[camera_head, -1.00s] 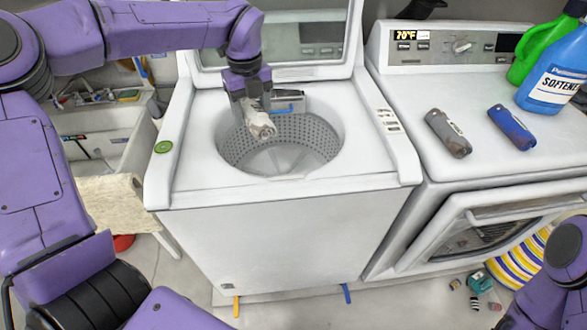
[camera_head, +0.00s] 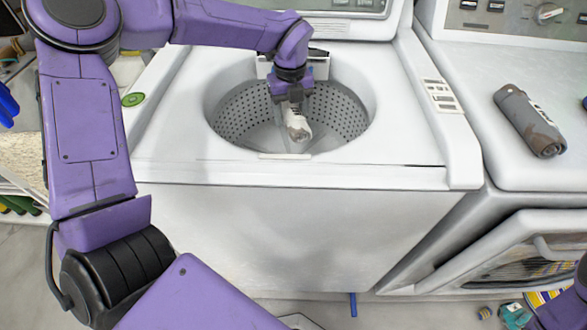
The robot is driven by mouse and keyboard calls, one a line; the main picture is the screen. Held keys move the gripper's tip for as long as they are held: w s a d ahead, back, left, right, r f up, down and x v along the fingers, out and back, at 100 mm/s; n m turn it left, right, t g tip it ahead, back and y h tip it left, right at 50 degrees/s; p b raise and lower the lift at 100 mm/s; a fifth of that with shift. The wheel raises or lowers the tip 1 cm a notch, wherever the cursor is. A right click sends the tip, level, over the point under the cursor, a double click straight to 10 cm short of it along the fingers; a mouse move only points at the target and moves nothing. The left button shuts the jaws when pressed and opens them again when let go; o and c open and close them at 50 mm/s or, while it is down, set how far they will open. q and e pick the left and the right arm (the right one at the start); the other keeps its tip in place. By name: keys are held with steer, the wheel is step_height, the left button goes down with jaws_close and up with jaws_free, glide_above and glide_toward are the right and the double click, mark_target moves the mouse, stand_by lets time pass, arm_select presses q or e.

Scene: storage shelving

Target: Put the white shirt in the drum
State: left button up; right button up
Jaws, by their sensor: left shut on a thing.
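The white shirt (camera_head: 297,125) is a rolled white bundle with brownish stains at its lower end. My left gripper (camera_head: 292,100) is shut on its upper end and holds it upright, hanging over the open drum. The drum (camera_head: 240,115) is a grey perforated tub in the top of the white washer (camera_head: 180,160). The shirt's lower end is within the drum's opening as seen here; I cannot tell how deep it hangs. The drum's far rim is partly hidden by my left arm. My right gripper is out of view; only a bit of my right arm shows at the lower right.
A white dryer (camera_head: 480,110) stands to the right, with a grey rolled cloth (camera_head: 530,120) on its top. Its front door (camera_head: 540,245) is ajar. Small items lie on the floor at lower right.

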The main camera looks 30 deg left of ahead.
arm_select(q)
step_height(320, 180, down, 12)
steer(key=shift+r, duration=0.1)
steer(key=shift+b, duration=0.3)
steer(key=shift+f+b, duration=0.45)
steer(key=shift+f, duration=0.15)
steer(key=o, duration=1.1)
steer(key=shift+o, duration=0.2)
steer(key=shift+r, duration=0.1)
step_height(320, 180, up, 13)
steer(key=shift+r+p, duration=0.1)
steer(key=shift+p, duration=0.55)
